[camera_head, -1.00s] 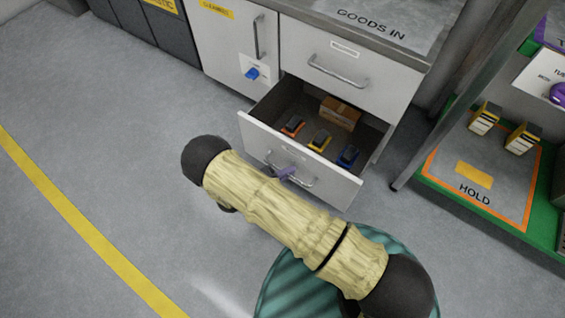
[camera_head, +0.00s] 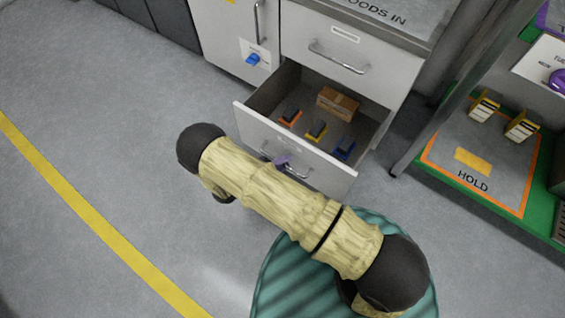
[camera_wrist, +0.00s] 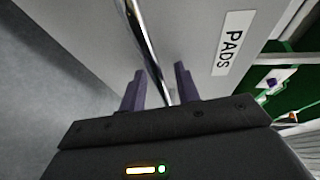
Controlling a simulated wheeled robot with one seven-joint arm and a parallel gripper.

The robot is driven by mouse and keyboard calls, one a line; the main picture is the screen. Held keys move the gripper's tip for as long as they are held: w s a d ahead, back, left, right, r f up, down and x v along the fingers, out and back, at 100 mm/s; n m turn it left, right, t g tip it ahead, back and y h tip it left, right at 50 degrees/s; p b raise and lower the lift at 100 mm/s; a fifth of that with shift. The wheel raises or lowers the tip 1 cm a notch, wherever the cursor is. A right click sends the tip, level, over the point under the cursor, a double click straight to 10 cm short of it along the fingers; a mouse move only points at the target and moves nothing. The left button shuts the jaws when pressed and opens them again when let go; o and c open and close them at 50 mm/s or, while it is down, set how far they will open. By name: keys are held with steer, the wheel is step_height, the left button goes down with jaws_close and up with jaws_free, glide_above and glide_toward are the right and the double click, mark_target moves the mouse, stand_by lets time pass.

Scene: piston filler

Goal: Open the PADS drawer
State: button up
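The PADS drawer (camera_head: 318,172) is the lower grey drawer, and it is pulled well out with its inside showing. Its PADS label (camera_wrist: 233,43) shows in the wrist view. Its metal bar handle (camera_wrist: 143,35) runs between the two purple fingers of my gripper (camera_wrist: 160,85). The fingers stand apart, with a gap beside the bar, so the gripper looks open around the handle. In the head view my gripper (camera_head: 281,161) is at the drawer front, partly hidden by my arm.
A cardboard box (camera_head: 337,102) and several small coloured items lie in the drawer. A closed drawer (camera_head: 345,55) is above it. A shelf with a HOLD mat (camera_head: 472,160) and a metal post stand at the right. Floor to the left is clear.

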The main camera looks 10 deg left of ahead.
steer(key=p+v, duration=0.4)
steer(key=v, duration=1.3)
steer(key=shift+p, duration=0.35)
steer(key=shift+a+r, duration=0.15)
